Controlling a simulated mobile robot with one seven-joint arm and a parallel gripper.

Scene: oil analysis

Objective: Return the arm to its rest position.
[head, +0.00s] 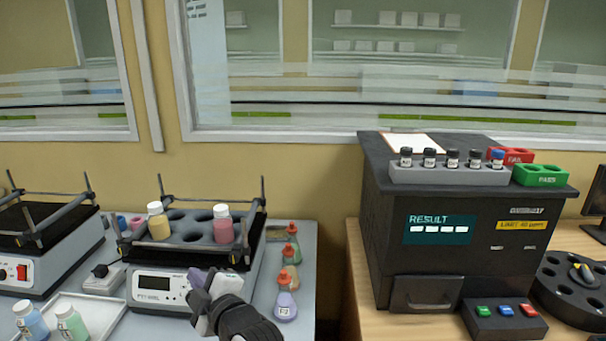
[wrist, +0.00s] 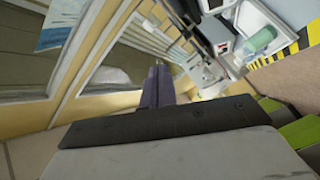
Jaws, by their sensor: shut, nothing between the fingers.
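My gripper (head: 199,289) is low in the head view, in front of the shaker on the left bench. Its purple-grey fingers are together with nothing between them, and the dark wrist is behind them at the bottom edge. In the wrist view the closed fingers (wrist: 158,88) point out over a tilted, blurred view of the room. The gripper overlaps the shaker's front panel in the head view; I cannot tell whether it touches it.
The shaker (head: 162,284) holds a yellow bottle (head: 158,222) and a pink bottle (head: 223,226). Several red-capped flasks (head: 286,304) stand right of the gripper. A black analyser (head: 464,245) stands on the wooden table at right. A white tray (head: 92,302) holds bottles at lower left.

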